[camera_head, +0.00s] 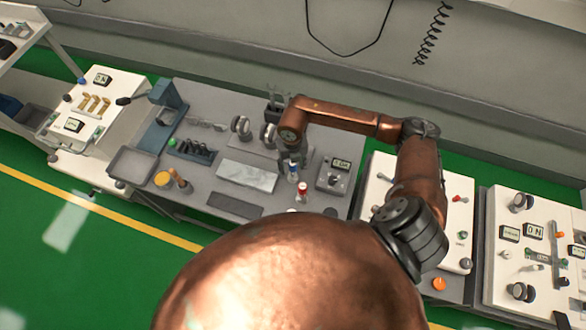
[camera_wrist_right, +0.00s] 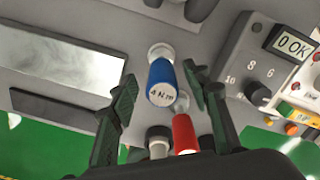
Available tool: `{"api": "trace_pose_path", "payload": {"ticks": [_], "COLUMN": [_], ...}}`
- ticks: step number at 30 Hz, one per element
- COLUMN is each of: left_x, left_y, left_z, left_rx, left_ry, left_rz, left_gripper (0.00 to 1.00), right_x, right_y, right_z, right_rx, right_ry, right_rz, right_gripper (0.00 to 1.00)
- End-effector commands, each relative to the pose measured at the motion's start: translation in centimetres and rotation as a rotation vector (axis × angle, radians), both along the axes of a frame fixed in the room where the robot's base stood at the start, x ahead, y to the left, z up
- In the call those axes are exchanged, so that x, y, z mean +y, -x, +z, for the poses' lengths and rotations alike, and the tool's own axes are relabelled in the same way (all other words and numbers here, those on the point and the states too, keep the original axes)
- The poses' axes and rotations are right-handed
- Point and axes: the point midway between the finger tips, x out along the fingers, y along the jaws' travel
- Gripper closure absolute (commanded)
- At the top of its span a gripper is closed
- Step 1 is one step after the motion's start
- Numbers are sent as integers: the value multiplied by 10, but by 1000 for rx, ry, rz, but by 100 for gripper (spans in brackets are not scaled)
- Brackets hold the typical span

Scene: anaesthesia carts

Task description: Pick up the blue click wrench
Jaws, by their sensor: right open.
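The blue click wrench (camera_wrist_right: 163,82) stands on end with its blue handle towards my right wrist camera; its end face reads "4 Nm". In the head view the blue handle (camera_head: 293,169) shows just below my right gripper (camera_head: 291,155). In the wrist view my right gripper (camera_wrist_right: 158,85) is open, with one dark green finger on each side of the blue handle and visible gaps between. I cannot tell how deep the fingers reach along it. A red-handled tool (camera_wrist_right: 184,134) stands close beside the blue one. My left gripper is not in view.
A tester box with a display (camera_head: 333,175) stands right of the wrenches. A pale plate (camera_head: 248,175) lies to their left, beside a dark pad (camera_head: 235,205). A grey tray (camera_head: 133,165) and a blue press (camera_head: 167,105) are further left on the bench.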

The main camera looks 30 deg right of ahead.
Motion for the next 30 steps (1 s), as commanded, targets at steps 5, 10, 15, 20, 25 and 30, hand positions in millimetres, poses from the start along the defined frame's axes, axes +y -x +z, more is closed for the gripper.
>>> {"api": "trace_pose_path", "payload": {"ticks": [5,10,15,20,25,30], "left_x": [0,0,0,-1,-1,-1], "left_y": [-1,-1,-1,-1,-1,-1], "left_z": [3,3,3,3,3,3], "left_rx": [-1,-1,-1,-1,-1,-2], "left_ry": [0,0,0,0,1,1], "left_rz": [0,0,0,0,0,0], "left_gripper": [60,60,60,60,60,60], "right_x": [-3,-3,-3,-3,-3,-3], "right_y": [0,-1,-1,-1,-1,-1], "right_z": [-27,-39,-39,-39,-39,-39], "right_rx": [3,0,0,0,0,0], "right_ry": [-1,-1,0,0,0,0], "right_rz": [-1,1,1,1,1,0], "right_gripper": [56,56,56,65,77,89]}}
